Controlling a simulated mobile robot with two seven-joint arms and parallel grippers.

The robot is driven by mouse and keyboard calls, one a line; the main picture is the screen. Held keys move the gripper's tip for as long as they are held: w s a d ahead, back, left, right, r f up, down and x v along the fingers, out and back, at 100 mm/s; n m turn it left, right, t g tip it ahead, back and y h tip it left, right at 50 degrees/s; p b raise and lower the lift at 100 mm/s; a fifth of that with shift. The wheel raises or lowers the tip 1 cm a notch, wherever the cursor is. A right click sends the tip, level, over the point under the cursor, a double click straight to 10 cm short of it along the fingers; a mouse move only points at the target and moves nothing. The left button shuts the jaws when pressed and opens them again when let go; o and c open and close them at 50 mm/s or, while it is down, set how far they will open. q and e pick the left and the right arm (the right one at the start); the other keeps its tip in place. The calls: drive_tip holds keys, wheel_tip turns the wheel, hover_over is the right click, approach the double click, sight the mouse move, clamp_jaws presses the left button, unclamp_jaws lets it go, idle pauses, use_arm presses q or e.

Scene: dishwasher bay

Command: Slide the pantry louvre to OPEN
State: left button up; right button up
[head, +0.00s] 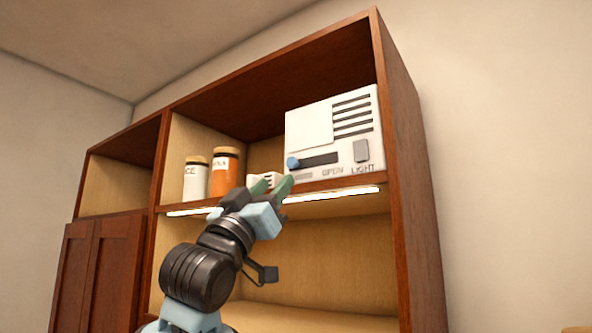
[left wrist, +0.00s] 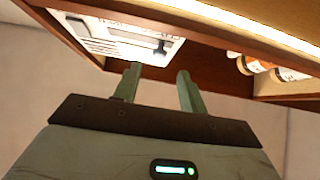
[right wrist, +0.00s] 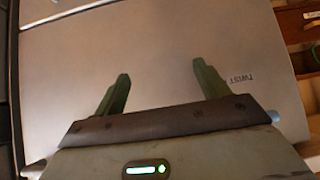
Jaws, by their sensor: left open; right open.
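The pantry louvre (head: 310,127) is a white unit in the upper right shelf bay, with dark slats (head: 352,116) showing at its right. A blue knob (head: 292,163) sits at the left end of a dark slot (head: 320,159). The word OPEN is printed below the slot's right end. My left gripper (head: 273,183) is open and empty, just below and left of the knob, with a gap between them. In the left wrist view the white unit (left wrist: 115,40) lies beyond the open fingers (left wrist: 158,72). My right gripper (right wrist: 161,72) is open and empty before a grey panel.
A grey LIGHT switch (head: 361,151) is right of the slot. A white jar (head: 195,180) and an orange jar (head: 223,172) stand to the left on the shelf. A lit strip (head: 335,194) runs under the shelf edge. The grey panel (right wrist: 150,45) bears the word TWIST.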

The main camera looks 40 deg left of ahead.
sight(290, 163)
use_arm(q)
drive_tip(key=x, duration=0.4)
drive_tip(key=p+x, duration=0.1)
drive_tip(key=x, duration=0.1)
drive_tip(key=shift+r, duration=0.45)
drive_tip(key=shift+w+a+r, duration=0.1)
drive_tip(key=shift+w+r, duration=0.15)
drive_tip(key=shift+w, duration=0.2)
use_arm(e)
drive_tip(key=shift+w+d+r+t, duration=0.1)
drive_tip(key=shift+w+r+t, duration=0.2)
drive_tip(key=shift+w+r, duration=0.45)
use_arm(q)
drive_tip(key=shift+c, duration=0.2)
use_arm(e)
drive_tip(key=shift+s+r, duration=0.1)
drive_tip(key=shift+s, duration=0.05)
use_arm(q)
clamp_jaws()
